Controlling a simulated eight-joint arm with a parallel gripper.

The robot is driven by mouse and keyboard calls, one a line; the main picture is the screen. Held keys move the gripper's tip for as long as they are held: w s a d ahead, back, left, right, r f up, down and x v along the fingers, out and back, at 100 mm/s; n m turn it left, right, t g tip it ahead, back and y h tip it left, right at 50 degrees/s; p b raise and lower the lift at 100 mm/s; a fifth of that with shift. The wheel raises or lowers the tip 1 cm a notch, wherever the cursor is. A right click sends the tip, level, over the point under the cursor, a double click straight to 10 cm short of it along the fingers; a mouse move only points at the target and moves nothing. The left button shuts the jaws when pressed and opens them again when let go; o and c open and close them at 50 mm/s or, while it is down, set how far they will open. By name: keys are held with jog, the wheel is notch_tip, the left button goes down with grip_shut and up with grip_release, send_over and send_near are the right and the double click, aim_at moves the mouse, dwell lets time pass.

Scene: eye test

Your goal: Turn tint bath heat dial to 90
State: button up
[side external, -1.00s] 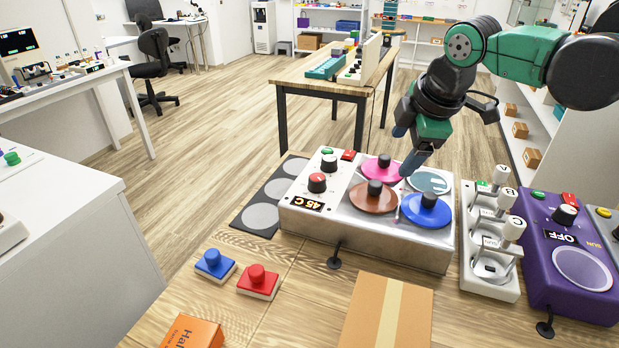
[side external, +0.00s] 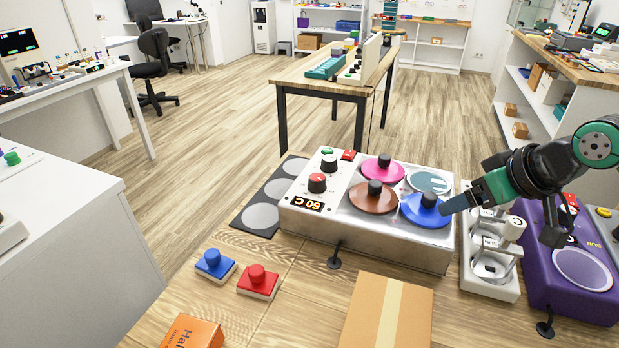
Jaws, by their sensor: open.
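The tint bath (side external: 375,232) is a silver box with a cream panel at its left. Its display (side external: 307,203) reads 50 C. A red-capped dial (side external: 317,183) stands behind the display, and a black-topped dial (side external: 329,163) stands farther back. Which of the two sets the heat is not labelled legibly. The right part carries pink (side external: 383,170), brown (side external: 372,200) and blue (side external: 411,209) lids with black knobs, and a grey-blue round well (side external: 428,181). My gripper (side external: 450,206) is open and empty at the blue lid's right edge, away from both dials. Contact with the lid is unclear.
A white unit with levers (side external: 488,270) and a purple device (side external: 567,265) stand to the right, partly behind my arm. A blue button (side external: 214,264), a red button (side external: 257,279) and a cardboard box (side external: 387,315) are in front. A dark mat (side external: 257,215) lies left of the bath.

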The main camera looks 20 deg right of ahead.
dwell(0.3)
jog(key=shift+w+a+r+n, duration=0.15)
jog(key=shift+w+r+n, duration=0.15)
jog(key=shift+n, duration=0.1)
jog(key=w+a+r+n+g, duration=0.1)
jog(key=w+a+r+n, duration=0.15)
jog(key=w+n, duration=0.3)
jog(key=n+g+h, duration=0.3)
jog(key=n, duration=1.6)
send_over(317, 177)
jog(key=s+a, duration=0.1)
jog(key=s, duration=0.1)
jog(key=f, duration=0.3)
jog(key=shift+a+f, duration=0.2)
jog(key=shift+f, duration=0.05)
jog(key=shift+w+a+f, duration=0.1)
jog(key=shift+a+f, duration=0.05)
jog(key=shift+f, duration=0.1)
jog(key=shift+w+f+n, duration=0.1)
jog(key=shift+f+n, duration=0.15)
jog(key=shift+f, duration=0.05)
jog(key=x, duration=0.5)
